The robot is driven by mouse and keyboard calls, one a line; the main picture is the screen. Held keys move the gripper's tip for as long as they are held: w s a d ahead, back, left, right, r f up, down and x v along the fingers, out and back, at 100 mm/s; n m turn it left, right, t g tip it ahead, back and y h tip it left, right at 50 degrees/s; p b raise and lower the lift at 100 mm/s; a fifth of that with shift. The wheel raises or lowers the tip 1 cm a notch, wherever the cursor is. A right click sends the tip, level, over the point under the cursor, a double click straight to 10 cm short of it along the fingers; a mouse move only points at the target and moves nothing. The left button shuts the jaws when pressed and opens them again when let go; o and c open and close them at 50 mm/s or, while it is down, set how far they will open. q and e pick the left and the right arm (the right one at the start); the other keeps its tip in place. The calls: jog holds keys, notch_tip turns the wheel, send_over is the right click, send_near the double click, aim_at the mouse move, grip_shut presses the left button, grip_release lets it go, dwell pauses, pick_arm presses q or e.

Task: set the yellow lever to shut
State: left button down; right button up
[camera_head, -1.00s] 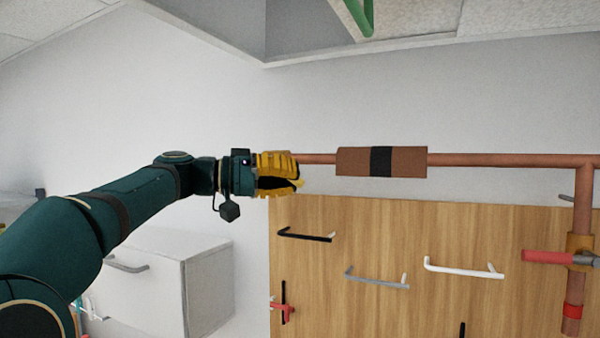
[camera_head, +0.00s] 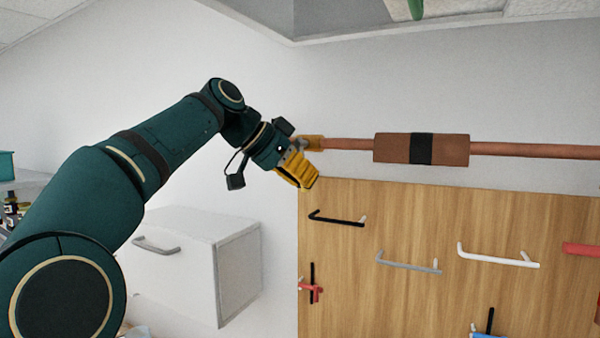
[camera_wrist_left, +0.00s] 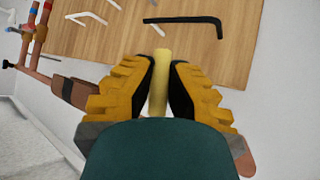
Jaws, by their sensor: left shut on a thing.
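My left gripper (camera_head: 306,178) is at the left end of the copper pipe, its yellow fingers pointing down and to the right. In the left wrist view, the pale yellow lever (camera_wrist_left: 160,80) lies between the two fingers (camera_wrist_left: 160,88), and the gripper is shut on it. The lever's tip sticks out past the fingers. In the head view the fingers hide most or all of the lever. The brass-coloured valve body (camera_head: 313,143) shows just above the fingers, on the pipe (camera_head: 345,144). My right gripper is not in view.
A brown sleeve with a black band (camera_head: 395,148) wraps the pipe. Below is a wooden panel (camera_head: 430,220) with black, grey and white bar handles. A red lever (camera_head: 580,249) shows at the right edge. A white cabinet (camera_head: 185,265) hangs below my left arm.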

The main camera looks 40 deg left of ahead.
pick_arm(q)
jog(key=shift+a+f+m+g+y, duration=0.15)
jog(key=shift+a+m+g+y, duration=0.2)
jog(key=shift+y, duration=0.35)
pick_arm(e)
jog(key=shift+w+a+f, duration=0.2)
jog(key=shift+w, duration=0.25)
pick_arm(q)
jog(key=shift+a, duration=0.1)
jog(key=c, duration=0.9)
grip_release()
jog(key=shift+w, duration=0.1)
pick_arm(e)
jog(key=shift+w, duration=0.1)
pick_arm(q)
jog(key=shift+v, duration=6.05)
